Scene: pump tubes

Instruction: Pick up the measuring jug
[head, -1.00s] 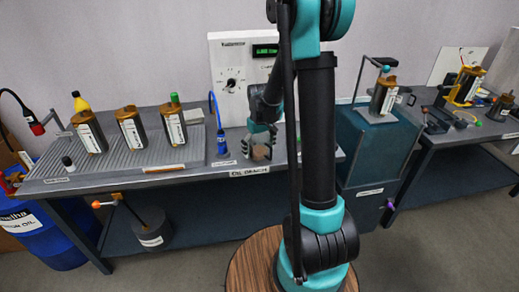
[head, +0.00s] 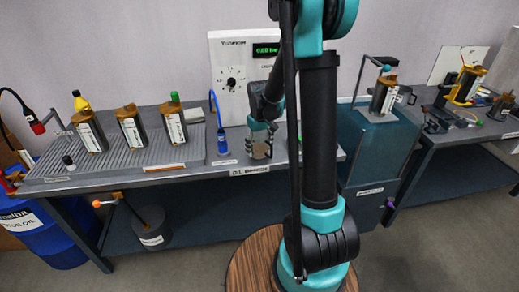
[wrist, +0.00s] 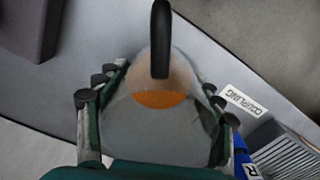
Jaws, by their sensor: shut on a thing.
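The measuring jug (wrist: 160,95) is a clear, see-through vessel with a black handle and an orange patch at its bottom in the wrist view. My gripper (wrist: 158,112) is shut on it, with a finger along each side of its wall. In the head view my gripper (head: 261,138) points down over the front of the left bench. The jug (head: 261,150) shows small between the fingertips there. I cannot tell whether its base touches the bench top.
A blue bottle (head: 222,141) stands left of the jug, and a white panel with a dial and green display (head: 266,48) stands behind. Several labelled canisters (head: 131,127) stand on the ribbed left part of the bench. A teal tank (head: 372,145) is to the right.

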